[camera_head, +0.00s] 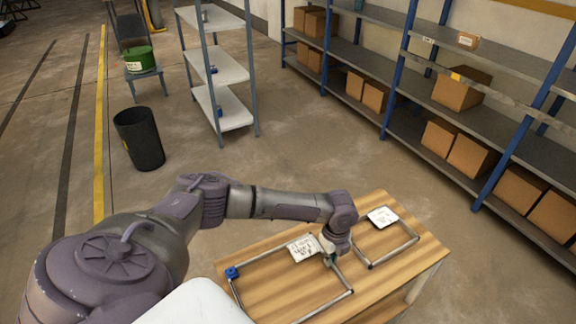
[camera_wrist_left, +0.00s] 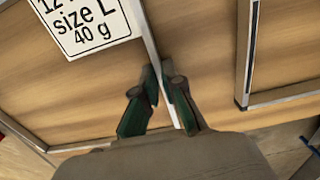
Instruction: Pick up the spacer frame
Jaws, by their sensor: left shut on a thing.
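A thin grey spacer frame (camera_head: 325,305) lies on the wooden table. It has a white label (camera_head: 304,247) on its far side and a blue piece (camera_head: 232,272) at its left corner. My left gripper (camera_head: 331,261) points down at the frame's right side bar. In the left wrist view, the fingers of the left gripper (camera_wrist_left: 160,108) are closed around the grey bar of the spacer frame (camera_wrist_left: 151,38), one on each side. The label (camera_wrist_left: 90,25) there reads "size L 40 g". My right gripper is not in view.
A second, smaller frame (camera_head: 394,253) with its own white label (camera_head: 382,217) lies to the right on the table (camera_head: 424,262). Shelves with cardboard boxes (camera_head: 456,91) stand behind. A white rack (camera_head: 222,70) and a black bin (camera_head: 139,138) stand on open floor.

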